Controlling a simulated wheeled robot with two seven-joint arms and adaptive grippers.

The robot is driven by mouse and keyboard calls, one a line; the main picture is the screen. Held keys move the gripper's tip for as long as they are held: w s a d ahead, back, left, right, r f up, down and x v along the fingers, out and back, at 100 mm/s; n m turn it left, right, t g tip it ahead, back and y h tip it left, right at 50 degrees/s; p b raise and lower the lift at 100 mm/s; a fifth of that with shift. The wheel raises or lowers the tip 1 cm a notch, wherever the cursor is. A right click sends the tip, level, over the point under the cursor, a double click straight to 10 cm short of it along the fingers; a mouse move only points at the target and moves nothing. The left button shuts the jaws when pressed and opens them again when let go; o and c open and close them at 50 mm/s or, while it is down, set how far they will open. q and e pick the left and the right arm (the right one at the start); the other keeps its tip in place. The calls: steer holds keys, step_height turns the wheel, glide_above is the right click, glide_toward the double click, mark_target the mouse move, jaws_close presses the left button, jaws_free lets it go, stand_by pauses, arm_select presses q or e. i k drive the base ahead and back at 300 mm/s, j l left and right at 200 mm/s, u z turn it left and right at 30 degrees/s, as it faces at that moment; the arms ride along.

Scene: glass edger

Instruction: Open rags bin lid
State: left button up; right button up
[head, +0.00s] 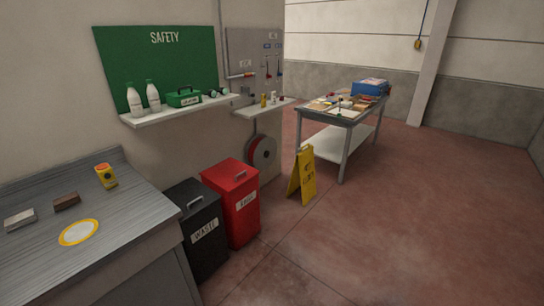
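The rags bin is most likely the red bin (243,215), which stands on the floor against the wall; its front label is too small to read surely. Neither of my grippers is in the head view.
A grey bench (120,235) fills the lower left. A yellow floor sign (302,176) stands right of the red bin. A work table (345,120) with several items stands farther back. A shelf (180,110) hangs above the bins. Open floor (400,240) lies to the right.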

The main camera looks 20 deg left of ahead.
mark_target(230, 175)
steer(key=i, duration=0.85)
steer(key=i+u, duration=0.3)
steer(key=i+l+u, duration=0.25)
steer(key=i, duration=0.25)
steer(key=i+l+u, duration=0.2)
steer(key=u, duration=0.25)
steer(key=i+l+u, duration=0.3)
steer(key=u, duration=0.15)
steer(key=i+l+u, duration=0.45)
steer(key=l, duration=0.2)
steer(key=i+l+u, duration=0.2)
steer(key=l, duration=0.15)
steer(key=l+u, duration=0.2)
steer(key=l, duration=0.15)
